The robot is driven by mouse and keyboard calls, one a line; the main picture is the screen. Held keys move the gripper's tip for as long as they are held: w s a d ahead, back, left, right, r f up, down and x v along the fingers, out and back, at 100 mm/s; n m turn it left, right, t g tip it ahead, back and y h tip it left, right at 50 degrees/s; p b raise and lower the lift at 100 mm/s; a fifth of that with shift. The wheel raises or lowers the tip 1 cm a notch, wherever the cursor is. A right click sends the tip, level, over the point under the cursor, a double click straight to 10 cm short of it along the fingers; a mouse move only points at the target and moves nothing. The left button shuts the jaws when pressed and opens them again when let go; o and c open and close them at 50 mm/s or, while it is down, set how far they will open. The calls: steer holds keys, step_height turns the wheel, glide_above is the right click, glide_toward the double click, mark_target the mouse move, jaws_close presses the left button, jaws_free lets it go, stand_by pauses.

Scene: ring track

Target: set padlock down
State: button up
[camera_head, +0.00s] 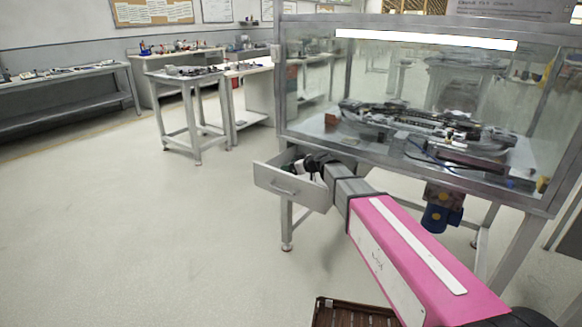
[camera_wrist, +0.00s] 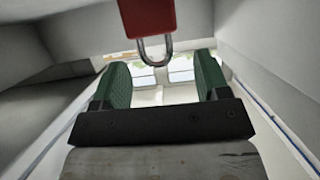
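The red padlock (camera_wrist: 148,16) shows at the top edge of the wrist view, partly cut off, with its metal shackle pointing down in the picture. My gripper (camera_wrist: 162,68) has two green fingers spread wide apart. The shackle is seen between the fingertips, with clear gaps on both sides; no finger touches the padlock. In the head view my gripper (camera_head: 298,168) is at the pulled-out grey drawer (camera_head: 288,189), partly inside it. The padlock cannot be made out in the head view. Whether it rests on the drawer's bottom cannot be told.
Pale drawer walls (camera_wrist: 272,50) stand close around my gripper. The drawer sits under a glass display case (camera_head: 420,100) on metal legs. A brown slatted crate (camera_head: 345,312) is on the floor at the bottom. The floor at left is free.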

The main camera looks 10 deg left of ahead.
steer(key=shift+r, duration=0.1)
steer(key=shift+r, duration=0.6)
steer(key=v, duration=0.7)
steer(key=shift+d, duration=0.2)
stand_by(0.6)
